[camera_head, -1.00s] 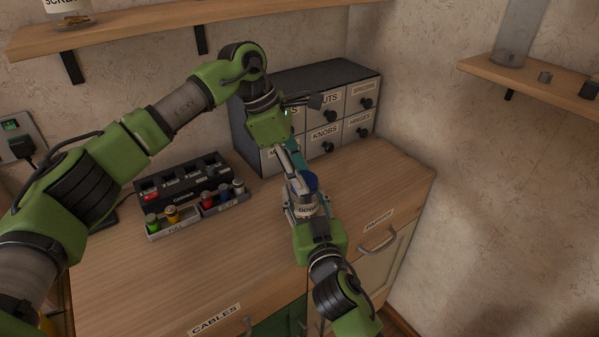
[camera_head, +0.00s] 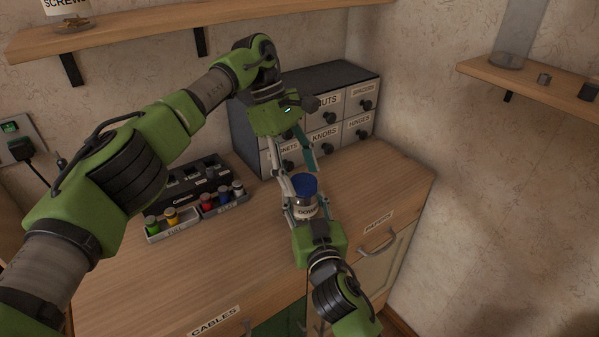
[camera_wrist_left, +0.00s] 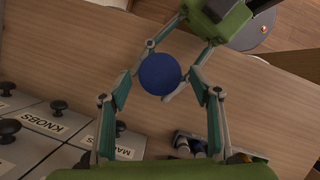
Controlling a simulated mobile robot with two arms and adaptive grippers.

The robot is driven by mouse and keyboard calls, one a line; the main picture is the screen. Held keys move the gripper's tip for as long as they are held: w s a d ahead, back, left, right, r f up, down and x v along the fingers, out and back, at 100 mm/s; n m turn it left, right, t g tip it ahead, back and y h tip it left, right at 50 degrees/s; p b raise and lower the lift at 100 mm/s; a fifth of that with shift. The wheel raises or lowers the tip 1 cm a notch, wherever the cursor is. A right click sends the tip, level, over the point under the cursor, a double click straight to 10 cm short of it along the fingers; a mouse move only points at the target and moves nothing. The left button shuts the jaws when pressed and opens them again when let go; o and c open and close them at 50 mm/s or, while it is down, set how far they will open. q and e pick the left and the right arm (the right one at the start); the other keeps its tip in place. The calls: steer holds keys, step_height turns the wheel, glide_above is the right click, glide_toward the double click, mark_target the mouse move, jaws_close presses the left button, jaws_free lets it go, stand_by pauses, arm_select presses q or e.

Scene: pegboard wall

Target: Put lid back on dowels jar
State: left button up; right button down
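The dowels jar (camera_head: 306,208), clear with a white label, stands upright at the front of the counter. My right gripper (camera_head: 304,213) is closed around its body. The round blue lid (camera_head: 304,185) sits on top of the jar and looks level; whether it is fully seated I cannot tell. It also shows in the left wrist view (camera_wrist_left: 160,74). My left gripper (camera_head: 297,172) is open, pointing down just behind and above the lid. In the left wrist view its teal-padded fingers (camera_wrist_left: 161,95) are spread wide, with nothing held between them.
A dark drawer cabinet (camera_head: 305,75) with labelled drawers stands behind my left gripper. Shelves (camera_head: 535,88) hang above. The counter's front left (camera_head: 190,275) is clear.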

arm_select(q)
steer(key=shift+r, duration=2.25)
steer(key=shift+c, duration=0.4)
